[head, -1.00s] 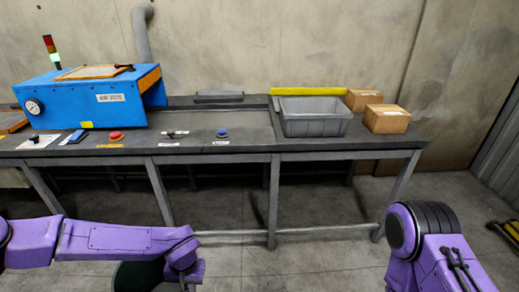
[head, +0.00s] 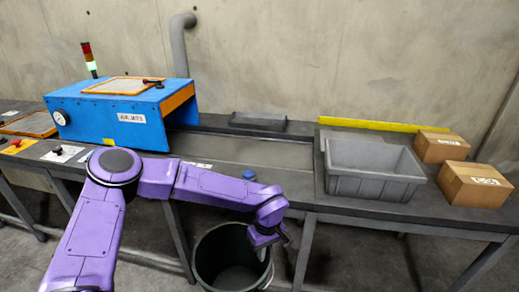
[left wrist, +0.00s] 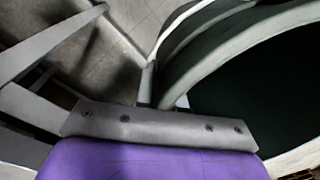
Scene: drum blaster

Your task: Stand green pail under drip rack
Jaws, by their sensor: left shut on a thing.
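The green pail (head: 206,262) is a dark, open bucket with a paler rim, low in front of the bench in the head view. Its bottom is cut off by the picture edge. My left gripper (head: 266,250) is shut on the pail's rim at its right side. In the left wrist view the pail (left wrist: 250,60) fills the right side, its rim between the fingers (left wrist: 162,98). The pail looks roughly upright. I cannot make out a drip rack for certain in either view. My right gripper is not in view.
A long dark bench (head: 250,150) on metal legs runs across. It holds a blue machine (head: 125,115), a blue button (head: 249,174), a grey bin (head: 372,170) and two cardboard boxes (head: 474,185). Floor shows under the bench between its legs.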

